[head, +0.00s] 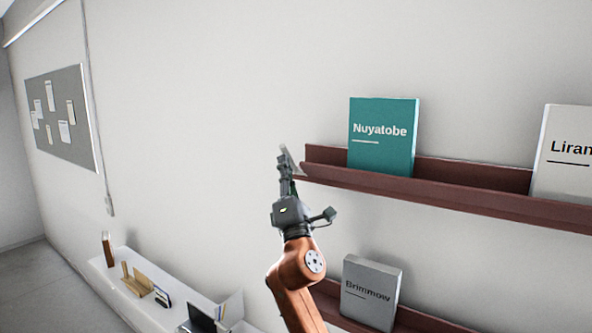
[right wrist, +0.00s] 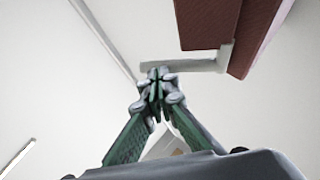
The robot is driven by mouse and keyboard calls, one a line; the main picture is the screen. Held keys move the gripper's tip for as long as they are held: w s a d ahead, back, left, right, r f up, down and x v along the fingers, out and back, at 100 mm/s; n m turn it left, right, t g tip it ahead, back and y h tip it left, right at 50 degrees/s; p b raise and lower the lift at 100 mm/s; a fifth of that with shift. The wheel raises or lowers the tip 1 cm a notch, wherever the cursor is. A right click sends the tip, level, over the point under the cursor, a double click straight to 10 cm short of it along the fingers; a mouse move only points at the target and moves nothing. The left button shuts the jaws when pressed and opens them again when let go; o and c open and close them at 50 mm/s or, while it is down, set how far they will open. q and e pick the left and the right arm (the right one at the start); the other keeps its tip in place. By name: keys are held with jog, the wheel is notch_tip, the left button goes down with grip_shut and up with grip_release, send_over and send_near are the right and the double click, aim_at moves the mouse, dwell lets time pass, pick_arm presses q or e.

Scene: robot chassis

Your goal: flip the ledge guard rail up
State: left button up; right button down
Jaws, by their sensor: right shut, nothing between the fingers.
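A dark red wall ledge (head: 450,187) holds two upright books in the head view; its underside (right wrist: 207,22) shows at the top of the right wrist view. A pale bar (right wrist: 188,66) reaches left from the ledge's end and appears in the head view as a thin light piece (head: 289,158) at the ledge's left end. I take it for the guard rail, but cannot tell its angle surely. My right gripper (head: 285,163) is shut and empty at that end. Its closed fingertips (right wrist: 156,78) are just below the bar, close to it or touching; I cannot tell which. My left gripper is not in view.
A teal book (head: 382,136) and a white book (head: 566,155) stand on the upper ledge. A lower ledge (head: 408,321) holds a grey book (head: 370,293). A white shelf (head: 112,277) with small items is at lower left.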

aim_at(288, 152)
jog(key=w+r, duration=0.1)
jog(key=w+d+r, duration=0.1)
jog(key=r, duration=0.1)
jog(key=shift+w+d+r, duration=0.3)
jog(key=shift+w, duration=0.1)
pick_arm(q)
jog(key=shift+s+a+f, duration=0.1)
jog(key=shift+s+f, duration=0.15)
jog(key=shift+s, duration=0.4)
pick_arm(e)
jog(key=shift+w+d, duration=0.1)
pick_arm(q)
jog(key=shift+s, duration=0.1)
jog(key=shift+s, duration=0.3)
